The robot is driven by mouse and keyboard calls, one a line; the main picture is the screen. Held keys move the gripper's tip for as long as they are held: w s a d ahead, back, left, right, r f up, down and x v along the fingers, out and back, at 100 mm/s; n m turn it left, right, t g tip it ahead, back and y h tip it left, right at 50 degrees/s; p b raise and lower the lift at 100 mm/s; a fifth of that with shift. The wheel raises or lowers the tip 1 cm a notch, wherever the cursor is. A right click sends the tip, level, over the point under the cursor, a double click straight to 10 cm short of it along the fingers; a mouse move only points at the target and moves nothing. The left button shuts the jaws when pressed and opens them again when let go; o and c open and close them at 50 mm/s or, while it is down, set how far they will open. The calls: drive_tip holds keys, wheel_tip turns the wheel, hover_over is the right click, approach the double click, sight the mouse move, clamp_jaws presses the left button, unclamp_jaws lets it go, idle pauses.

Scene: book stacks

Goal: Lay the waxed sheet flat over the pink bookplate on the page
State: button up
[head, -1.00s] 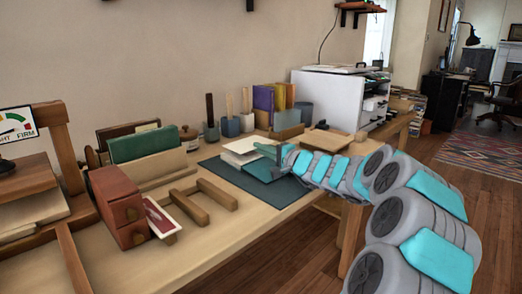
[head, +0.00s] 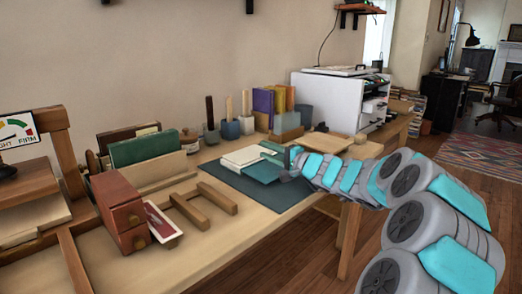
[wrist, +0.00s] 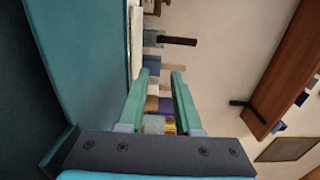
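A book with white pages (head: 243,157) lies on the dark teal mat (head: 245,196). A teal board or cover (head: 262,173) shows at its right side. My gripper (head: 276,152) is at the right of the pages, its teal fingers pointing left close to them. In the wrist view its two fingers (wrist: 160,78) stand apart with no object seen between them. A broad teal surface (wrist: 85,55) and a white page edge (wrist: 135,38) lie to their left. I cannot make out the waxed sheet or the pink bookplate on the page.
Wooden bars (head: 205,204), a red-brown drawer box (head: 120,212) and a red-and-white card (head: 162,223) are left of the mat. The mat's front is clear.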

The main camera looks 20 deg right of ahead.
drive_tip(key=b+v, duration=0.1)
drive_tip(key=v, duration=0.8)
